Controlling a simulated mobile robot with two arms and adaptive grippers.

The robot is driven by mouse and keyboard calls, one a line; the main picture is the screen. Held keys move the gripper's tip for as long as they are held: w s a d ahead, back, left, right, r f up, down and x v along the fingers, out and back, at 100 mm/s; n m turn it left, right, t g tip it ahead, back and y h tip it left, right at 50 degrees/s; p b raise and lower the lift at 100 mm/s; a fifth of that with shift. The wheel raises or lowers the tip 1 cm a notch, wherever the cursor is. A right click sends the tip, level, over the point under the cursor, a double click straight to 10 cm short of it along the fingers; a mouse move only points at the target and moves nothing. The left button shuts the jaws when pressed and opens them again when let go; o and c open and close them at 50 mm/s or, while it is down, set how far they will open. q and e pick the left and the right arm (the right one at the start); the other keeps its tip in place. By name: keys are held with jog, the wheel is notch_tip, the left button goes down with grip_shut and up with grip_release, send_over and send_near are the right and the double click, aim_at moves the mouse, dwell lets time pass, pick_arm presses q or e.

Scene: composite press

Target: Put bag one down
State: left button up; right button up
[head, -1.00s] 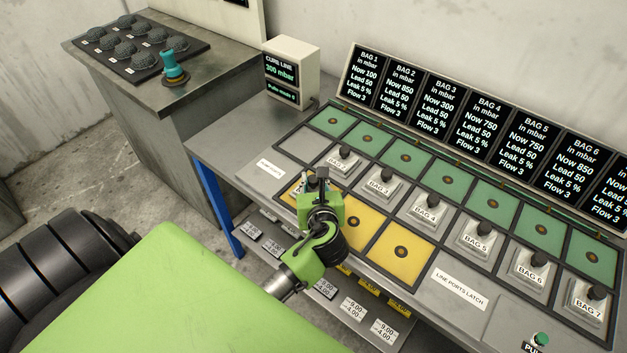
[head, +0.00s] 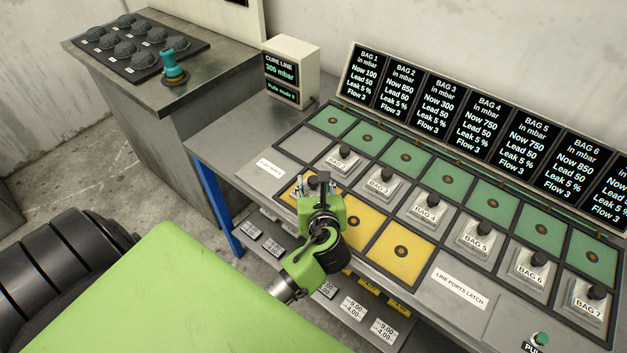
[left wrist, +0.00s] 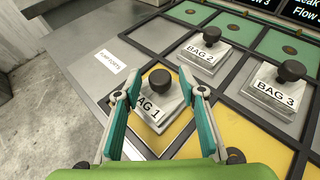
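Bag one (left wrist: 165,100), a small clear block with a black knob and a BAG 1 label, sits on the leftmost yellow square (left wrist: 146,141) of the bench. Its knob stands between the teal fingers of my left gripper (left wrist: 159,92) in the left wrist view. The fingers are spread, with a gap on both sides of the knob. In the head view my left gripper (head: 313,187) hides most of bag one and its square. My right gripper is in neither view.
Bag two (left wrist: 207,55) and bag three (left wrist: 276,88) stand on grey squares close behind and to the right. Two more yellow squares (head: 401,252) are empty. Green squares (head: 407,157) line the back, below the bag displays (head: 482,130). A bare grey square lies behind bag one.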

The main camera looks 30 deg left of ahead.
pick_arm(q)
jog(key=v, duration=1)
jog(key=shift+s+d+r, duration=0.1)
jog(key=shift+s+d, duration=0.1)
